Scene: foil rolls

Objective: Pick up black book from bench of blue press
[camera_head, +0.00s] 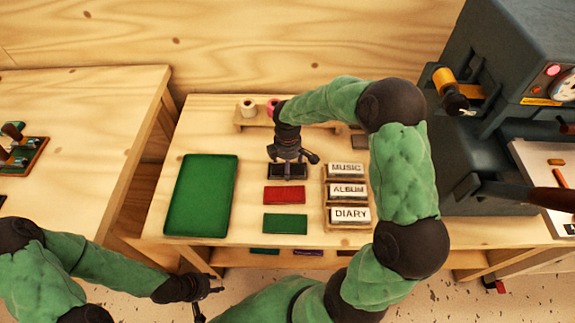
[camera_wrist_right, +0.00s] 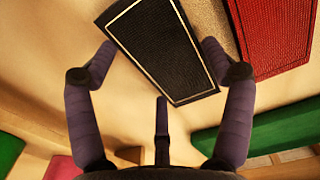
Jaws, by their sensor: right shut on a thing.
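The black book (camera_head: 287,176) is on the wooden bench (camera_head: 257,160), above a red book in the head view. My right gripper (camera_head: 287,163) reaches down over it and partly hides it. My left gripper (camera_head: 208,299) is open and empty at the lower left, in front of the bench. The dark blue-grey press (camera_head: 510,55) stands at the right.
A red book (camera_head: 285,195) and a green book (camera_head: 285,223) lie below the black one. A large green mat (camera_head: 201,195) lies to the left. Labelled boxes, MUSIC, ALBUM (camera_head: 347,191) and DIARY, stand to the right. A small rack with rolls (camera_head: 248,107) is behind.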

